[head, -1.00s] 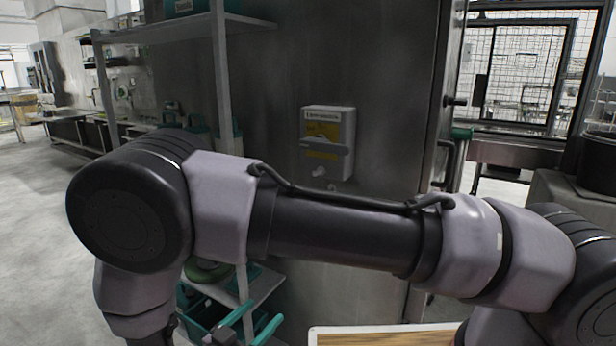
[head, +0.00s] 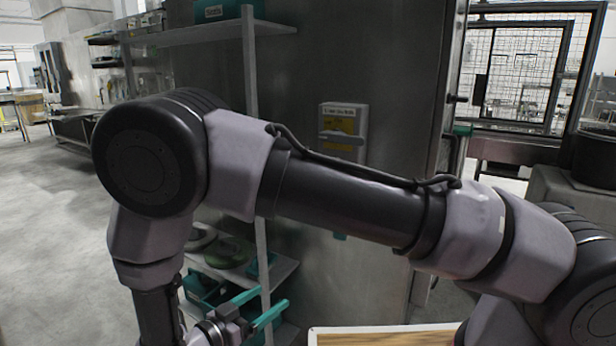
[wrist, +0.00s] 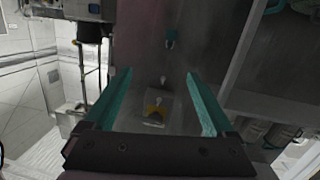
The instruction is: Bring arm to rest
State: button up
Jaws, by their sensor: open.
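My arm crosses the head view, with its dark elbow joint at the left and the forearm hanging down from it. My gripper (head: 274,297) is at the bottom of the head view, with two teal fingers spread apart in front of the lower shelf. In the wrist view my gripper (wrist: 159,73) is open, with nothing between its fingers. Beyond the fingers, apart from them, is a box with a yellow label (wrist: 157,107) on a dark metal surface. Part of the wrist is cut off by the lower edge of the head view.
The yellow-labelled box (head: 342,130) is fixed to a large metal housing (head: 390,60). A shelf rack (head: 250,80) with teal bins (head: 205,287) stands close behind my forearm. A wood-topped surface (head: 385,336) is at the bottom. Open floor (head: 50,220) lies left.

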jog(key=w+d+r+g+y, duration=0.1)
jog(key=w+d+r+g, duration=0.25)
jog(key=d+r, duration=0.3)
jog(key=w+d+r+g+y, duration=0.1)
jog(key=w+d+r+g, duration=0.1)
jog(key=d+r+g, duration=0.5)
jog(key=w+d+r+g+y, duration=0.1)
jog(key=w+d+r+g, duration=0.15)
jog(key=d+r, duration=0.45)
jog(key=s+d+r+n+t+y, duration=0.1)
jog(key=s+d+r+t+y, duration=0.2)
jog(key=d+r, duration=0.4)
jog(key=s+d+r+n+t+y, duration=0.1)
jog(key=s+d+r+t+y, duration=0.3)
jog(key=r, duration=0.9)
jog(key=d+y, duration=0.2)
jog(key=d, duration=0.1)
jog(key=shift+s, duration=0.2)
